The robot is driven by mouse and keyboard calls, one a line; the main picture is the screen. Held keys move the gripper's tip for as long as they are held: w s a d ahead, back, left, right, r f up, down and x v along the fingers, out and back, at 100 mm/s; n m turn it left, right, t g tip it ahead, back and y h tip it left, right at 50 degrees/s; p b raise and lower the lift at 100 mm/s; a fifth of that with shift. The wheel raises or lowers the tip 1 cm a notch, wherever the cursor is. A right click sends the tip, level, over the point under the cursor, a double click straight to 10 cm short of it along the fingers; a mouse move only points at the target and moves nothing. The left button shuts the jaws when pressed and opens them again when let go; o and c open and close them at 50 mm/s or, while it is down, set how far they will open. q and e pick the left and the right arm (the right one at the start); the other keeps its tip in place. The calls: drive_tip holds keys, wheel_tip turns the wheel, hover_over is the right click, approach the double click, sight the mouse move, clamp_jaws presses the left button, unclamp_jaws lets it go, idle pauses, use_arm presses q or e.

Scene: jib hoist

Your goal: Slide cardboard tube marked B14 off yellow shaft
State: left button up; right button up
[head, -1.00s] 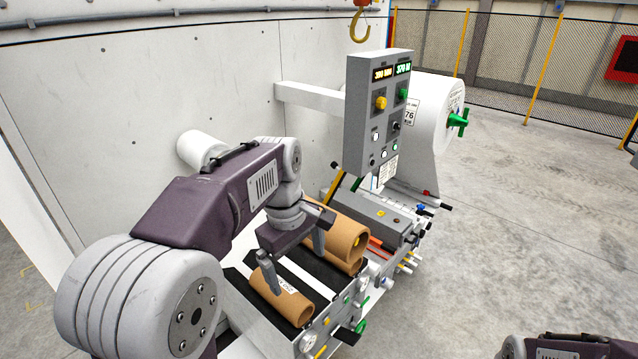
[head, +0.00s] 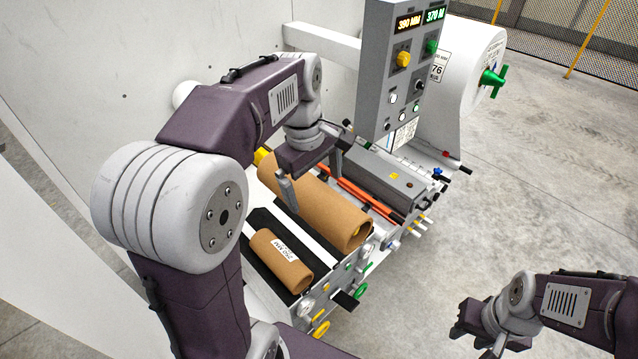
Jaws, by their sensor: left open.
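A large brown cardboard tube (head: 320,213) lies on the machine around a yellow shaft (head: 261,156); yellow shows at its far left end and inside its near right mouth. No B14 mark can be read on it. A smaller cardboard tube (head: 272,258) with a white label lies in front of it; the label text is too small to read surely. My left gripper (head: 312,177) is open above the far half of the large tube, one finger on each side of it; I cannot tell if they touch it. My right gripper (head: 473,318) is at the lower right, away from the machine, its jaws unclear.
A grey control box (head: 396,70) with lit displays hangs behind the tubes. A white roll (head: 470,62) with a green knob (head: 491,83) is at the back right. Orange-red rollers (head: 368,193) lie beside the large tube. The floor on the right is clear.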

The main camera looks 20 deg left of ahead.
sight(316, 198)
use_arm(q)
drive_tip(key=f, duration=0.3)
drive_tip(key=shift+s+d+f+p, duration=0.1)
drive_tip(key=shift+s+d+p, duration=0.1)
drive_tip(key=shift+p, duration=0.1)
drive_tip(key=w+f, duration=0.1)
drive_tip(key=f, duration=0.2)
drive_tip(key=w+f, duration=0.1)
drive_tip(key=shift+w+f+p, duration=0.25)
drive_tip(key=shift+w+p, duration=0.1)
drive_tip(key=shift+f, duration=0.3)
drive_tip(key=shift+s+d+r, duration=0.1)
drive_tip(key=shift+s, duration=0.5)
drive_tip(key=shift+w+d, duration=0.1)
drive_tip(key=shift+w, duration=0.15)
drive_tip(key=c, duration=1.9)
drive_tip(key=shift+r, duration=0.1)
drive_tip(key=shift+p, duration=0.3)
use_arm(e)
drive_tip(key=shift+w+r, duration=0.3)
drive_tip(key=shift+r, duration=0.65)
